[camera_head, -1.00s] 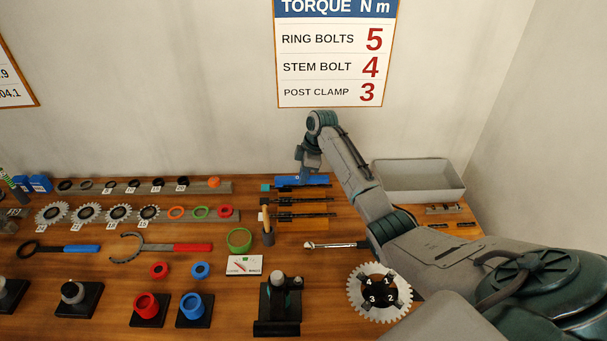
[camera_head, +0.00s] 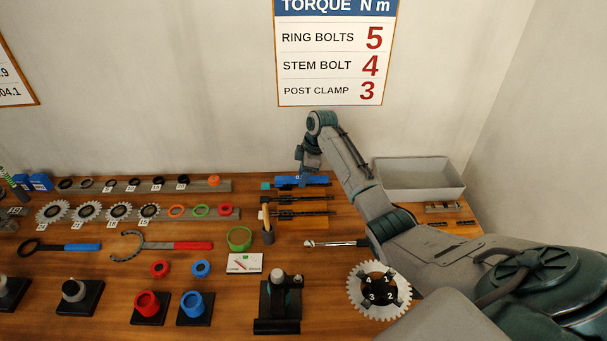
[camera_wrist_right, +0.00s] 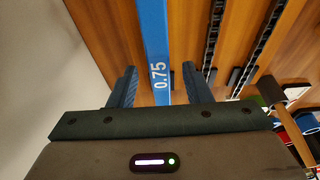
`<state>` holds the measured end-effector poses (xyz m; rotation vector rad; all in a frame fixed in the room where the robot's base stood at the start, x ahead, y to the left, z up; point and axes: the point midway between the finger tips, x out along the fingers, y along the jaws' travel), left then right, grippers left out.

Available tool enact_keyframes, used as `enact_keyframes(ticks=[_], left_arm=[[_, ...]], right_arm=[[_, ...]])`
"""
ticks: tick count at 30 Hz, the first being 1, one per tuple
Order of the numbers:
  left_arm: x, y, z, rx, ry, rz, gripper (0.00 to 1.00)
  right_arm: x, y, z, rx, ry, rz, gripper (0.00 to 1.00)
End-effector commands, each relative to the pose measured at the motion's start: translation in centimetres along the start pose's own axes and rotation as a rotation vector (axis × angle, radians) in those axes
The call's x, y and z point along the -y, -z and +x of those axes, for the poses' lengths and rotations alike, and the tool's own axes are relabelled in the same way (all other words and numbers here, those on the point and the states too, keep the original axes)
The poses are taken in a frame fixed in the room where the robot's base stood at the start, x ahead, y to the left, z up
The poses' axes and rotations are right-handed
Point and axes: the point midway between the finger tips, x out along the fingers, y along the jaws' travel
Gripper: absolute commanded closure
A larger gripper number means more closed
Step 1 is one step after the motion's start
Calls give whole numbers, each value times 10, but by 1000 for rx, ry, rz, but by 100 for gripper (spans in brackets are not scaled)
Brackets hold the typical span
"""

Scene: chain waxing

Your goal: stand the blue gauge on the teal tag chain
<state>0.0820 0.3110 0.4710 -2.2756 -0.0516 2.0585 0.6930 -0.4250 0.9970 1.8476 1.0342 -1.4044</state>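The blue gauge (camera_head: 302,181) lies at the back of the bench, below my right gripper (camera_head: 308,175). In the right wrist view, the blue gauge (camera_wrist_right: 157,50), marked 0.75, runs between the two fingers of my right gripper (camera_wrist_right: 160,88). A gap shows on each side of it, so the gripper is open around it. My left gripper is not in view.
Dark chains (camera_head: 305,199) lie in front of the gauge, and also show in the right wrist view (camera_wrist_right: 213,40). A grey bin (camera_head: 463,190) stands to the right.

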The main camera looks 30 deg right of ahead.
Motion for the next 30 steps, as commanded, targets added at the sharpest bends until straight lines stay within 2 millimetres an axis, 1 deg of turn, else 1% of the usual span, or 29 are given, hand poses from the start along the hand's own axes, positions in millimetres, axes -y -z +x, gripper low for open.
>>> enact_keyframes(ticks=[5, 8, 11, 18, 21, 25, 30], left_arm=[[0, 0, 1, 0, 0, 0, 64], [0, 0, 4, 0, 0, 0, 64], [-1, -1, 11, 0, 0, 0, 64], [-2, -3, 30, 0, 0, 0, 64], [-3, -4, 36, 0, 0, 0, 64], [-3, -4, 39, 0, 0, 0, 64], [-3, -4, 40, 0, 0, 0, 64]], right_arm=[[0, 0, -1, 0, 0, 0, 55], [-1, 0, -6, -1, -2, -1, 55], [-1, -1, -20, 0, -5, -2, 55], [-1, -1, -68, -1, -6, -1, 55], [-1, -1, -86, 0, -4, -1, 55], [0, 0, -101, -1, -2, 0, 55], [0, 0, -108, 0, 0, 0, 55]])
